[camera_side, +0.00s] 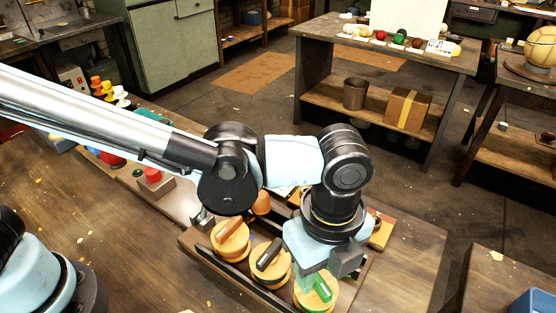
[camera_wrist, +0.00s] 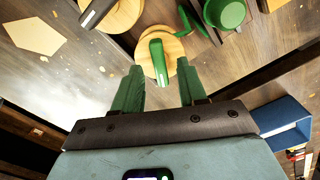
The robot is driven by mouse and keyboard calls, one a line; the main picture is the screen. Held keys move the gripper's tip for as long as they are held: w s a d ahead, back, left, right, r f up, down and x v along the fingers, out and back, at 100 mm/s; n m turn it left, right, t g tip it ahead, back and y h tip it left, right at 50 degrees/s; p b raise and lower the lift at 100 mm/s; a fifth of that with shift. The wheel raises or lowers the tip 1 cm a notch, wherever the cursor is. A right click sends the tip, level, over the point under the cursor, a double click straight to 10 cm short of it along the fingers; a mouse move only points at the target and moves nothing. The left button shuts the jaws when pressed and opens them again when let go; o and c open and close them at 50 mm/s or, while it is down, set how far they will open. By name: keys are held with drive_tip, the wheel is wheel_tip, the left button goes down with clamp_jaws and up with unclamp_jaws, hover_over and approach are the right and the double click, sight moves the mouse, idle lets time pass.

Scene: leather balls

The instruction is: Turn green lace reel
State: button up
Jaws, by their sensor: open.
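The green lace reel (camera_side: 311,299) is a round wooden disc with a green bar handle, at the right end of a row of three reels in the side view. It also shows in the wrist view (camera_wrist: 175,42), its green handle pointing down the picture toward my gripper. My gripper (camera_wrist: 160,75) is open and empty, its two green fingers apart on either side of the handle's near end. In the side view my gripper (camera_side: 306,270) is just above and behind the reel, partly covering it. I cannot tell whether the fingers reach down to the handle.
A black-handled reel (camera_side: 271,262) and an orange-handled reel (camera_side: 231,238) stand to the left in the same wooden rack. A green cylinder (camera_wrist: 225,12) lies near the green reel in the wrist view. A blue bin (camera_wrist: 284,122) is at right. Bare bench (camera_side: 408,270) lies right of the rack.

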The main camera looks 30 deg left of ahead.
sight(318, 279)
wheel_tip(318, 279, up, 10)
drive_tip(key=shift+r, duration=0.25)
idle(0.4)
drive_tip(key=w+a+f+n+t, duration=0.1)
drive_tip(key=a+f+n+t, duration=0.1)
drive_tip(key=a+n, duration=1)
drive_tip(key=w+a+f+n+t, duration=0.1)
drive_tip(key=a+f+n+t, duration=0.2)
drive_tip(key=a+n, duration=0.8)
drive_tip(key=a+t, duration=0.2)
drive_tip(key=a, duration=0.8)
drive_tip(key=shift+w+f+n, duration=0.2)
drive_tip(key=shift+n, duration=0.2)
